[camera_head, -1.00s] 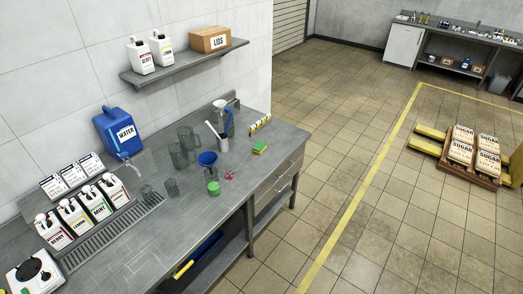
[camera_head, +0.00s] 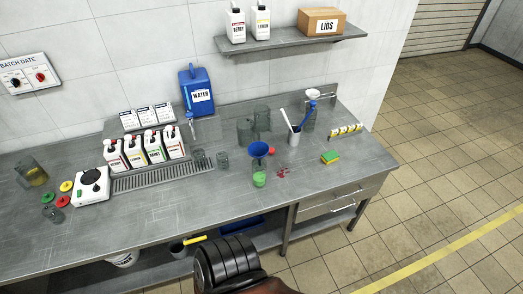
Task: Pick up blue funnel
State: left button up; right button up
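The blue funnel (camera_head: 259,149) is wide side up on the grey workbench (camera_head: 220,195), right of the drip grate. It sits at the top of a clear glass vessel (camera_head: 259,177) with green contents; how deep its stem goes in is not clear. No gripper fingers show. A black ribbed part at the bottom middle may be a link of my arm.
A shelf (camera_head: 290,40) overhangs the back. The front bench edge is mostly clear.

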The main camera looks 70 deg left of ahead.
aim_at(257, 149)
jog(key=u, duration=0.85)
jog(key=i, duration=0.95)
jog(key=u, duration=1.05)
